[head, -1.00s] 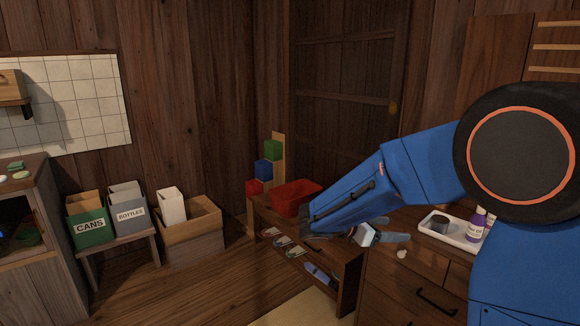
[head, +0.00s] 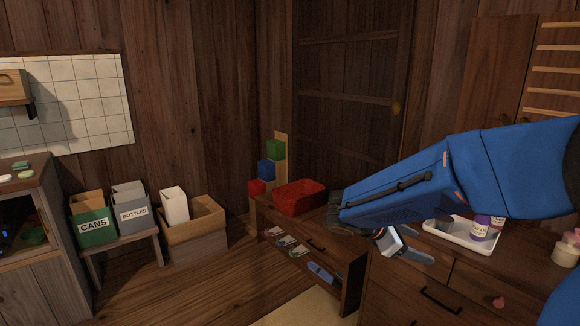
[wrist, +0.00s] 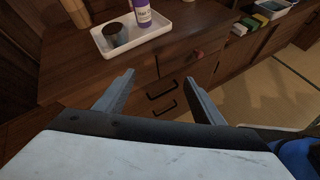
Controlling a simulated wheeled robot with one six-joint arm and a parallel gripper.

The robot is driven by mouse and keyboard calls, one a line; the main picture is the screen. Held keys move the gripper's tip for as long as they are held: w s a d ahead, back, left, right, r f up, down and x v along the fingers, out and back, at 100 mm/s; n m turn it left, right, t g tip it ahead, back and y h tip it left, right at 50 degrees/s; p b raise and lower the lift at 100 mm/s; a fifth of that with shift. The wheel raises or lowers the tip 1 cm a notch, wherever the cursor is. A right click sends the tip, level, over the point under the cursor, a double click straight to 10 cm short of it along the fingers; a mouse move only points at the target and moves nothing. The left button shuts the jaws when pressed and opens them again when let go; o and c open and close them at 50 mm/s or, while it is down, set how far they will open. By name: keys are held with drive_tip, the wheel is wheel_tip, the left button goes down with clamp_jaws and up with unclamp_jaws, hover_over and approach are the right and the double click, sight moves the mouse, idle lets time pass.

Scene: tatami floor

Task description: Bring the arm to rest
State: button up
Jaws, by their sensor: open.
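My blue arm reaches in from the right in the head view, bent, with my gripper (head: 405,250) in front of the dark wooden drawer cabinet (head: 400,295). In the wrist view my gripper (wrist: 158,92) shows two grey fingers spread wide apart with nothing between them. Past the fingers are the cabinet's front and its black handles. The fingers appear apart from the cabinet, though the exact gap is hard to judge.
A white tray (wrist: 150,28) with a dark cup (wrist: 115,34) and a purple bottle (wrist: 142,12) stands on the cabinet top. A red bin (head: 300,197) sits on a low shelf. Green CANS (head: 95,229) and grey BOTTLES (head: 133,213) boxes stand left. Floor between is clear.

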drive_tip(key=s+a+f+m+t+y, duration=0.1)
drive_tip(key=s+a+m+y, duration=0.1)
drive_tip(key=s+m+y, duration=0.3)
drive_tip(key=s+a+f+m+t+y, duration=0.1)
drive_tip(key=s+m+y, duration=0.5)
drive_tip(key=s+m, duration=0.6)
drive_tip(key=shift+s+a+f+m, duration=0.25)
drive_tip(key=shift+s+a, duration=0.45)
drive_tip(key=shift+s, duration=3.35)
drive_tip(key=shift+r, duration=0.1)
